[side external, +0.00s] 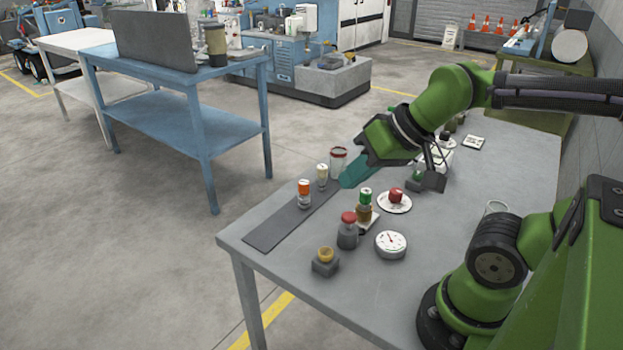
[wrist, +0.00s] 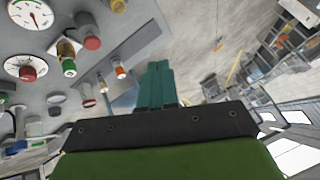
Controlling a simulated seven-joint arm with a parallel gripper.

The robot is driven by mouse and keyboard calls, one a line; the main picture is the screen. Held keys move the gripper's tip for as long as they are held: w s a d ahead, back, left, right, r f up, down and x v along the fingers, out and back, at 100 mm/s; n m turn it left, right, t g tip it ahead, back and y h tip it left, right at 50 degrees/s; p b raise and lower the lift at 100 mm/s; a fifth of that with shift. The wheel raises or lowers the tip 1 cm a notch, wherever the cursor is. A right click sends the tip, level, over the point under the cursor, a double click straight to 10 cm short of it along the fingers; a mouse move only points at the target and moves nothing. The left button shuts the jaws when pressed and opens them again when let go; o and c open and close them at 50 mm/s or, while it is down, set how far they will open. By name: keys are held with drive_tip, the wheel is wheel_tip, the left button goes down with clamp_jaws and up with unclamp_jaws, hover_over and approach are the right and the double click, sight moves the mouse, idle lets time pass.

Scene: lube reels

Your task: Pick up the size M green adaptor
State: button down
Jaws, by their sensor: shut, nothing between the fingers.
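My gripper (side external: 349,181) has teal fingers, shut together and empty, above the table. The fingers also show in the wrist view (wrist: 158,70), pointing away from the tabletop items. A green-topped amber piece (side external: 364,205) stands on a small pale card, below and right of the fingertips in the side view. It also shows in the wrist view (wrist: 67,58), left of the fingers. A small green part (side external: 417,176) shows beside a dark object under my wrist, partly hidden. No size mark is readable, so I cannot tell which green part is size M.
Near the green-topped piece are a red-capped jar (side external: 348,232), a dial gauge (side external: 391,244) and a white plate (side external: 394,207) bearing a red part.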

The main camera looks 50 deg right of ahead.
idle(0.4)
drive_tip(key=c, duration=0.7)
unclamp_jaws()
drive_tip(key=shift+c, duration=0.2)
